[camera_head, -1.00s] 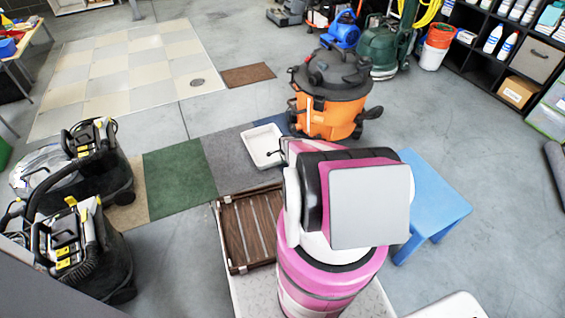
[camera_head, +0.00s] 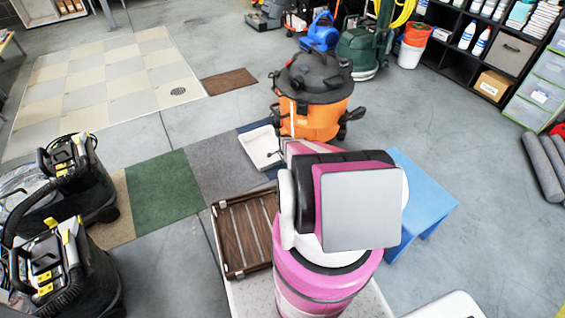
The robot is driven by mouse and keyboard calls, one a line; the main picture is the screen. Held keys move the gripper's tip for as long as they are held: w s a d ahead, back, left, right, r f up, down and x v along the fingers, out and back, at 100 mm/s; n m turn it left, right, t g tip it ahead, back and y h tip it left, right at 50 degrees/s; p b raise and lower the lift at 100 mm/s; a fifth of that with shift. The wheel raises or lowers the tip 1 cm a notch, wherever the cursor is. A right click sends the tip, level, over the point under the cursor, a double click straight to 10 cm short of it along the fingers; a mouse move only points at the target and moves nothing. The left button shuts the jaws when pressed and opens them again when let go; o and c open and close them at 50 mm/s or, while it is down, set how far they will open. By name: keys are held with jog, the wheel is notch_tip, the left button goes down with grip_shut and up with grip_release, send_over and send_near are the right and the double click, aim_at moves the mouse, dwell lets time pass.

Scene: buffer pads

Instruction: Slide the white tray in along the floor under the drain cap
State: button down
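The white tray (camera_head: 257,147) is a shallow rectangular pan lying on the floor mats, just left of the orange shop vacuum (camera_head: 318,122). Its right end is close to the vacuum's base; I cannot tell whether they touch. I cannot make out a drain cap on the vacuum; its lower near side is partly hidden by my pink arm. My gripper (camera_head: 279,153) is small and dark at the tray's right edge, mostly hidden behind my arm. I cannot tell whether its fingers are closed on the rim.
Grey and green (camera_head: 166,190) mats lie left of the tray. A brown slatted rack (camera_head: 245,235) is nearer me. A blue stool (camera_head: 420,205) stands right of my arm. Black carpet cleaners (camera_head: 65,260) stand at left. A round floor grate (camera_head: 178,91) lies farther back.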

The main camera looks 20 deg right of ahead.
jog(key=shift+w+d, duration=0.1)
jog(key=shift+d, duration=0.25)
jog(key=c, duration=1.2)
grip_release()
jog(key=shift+c, duration=0.2)
notch_tip(320, 180, up, 11)
jog(key=s, duration=0.1)
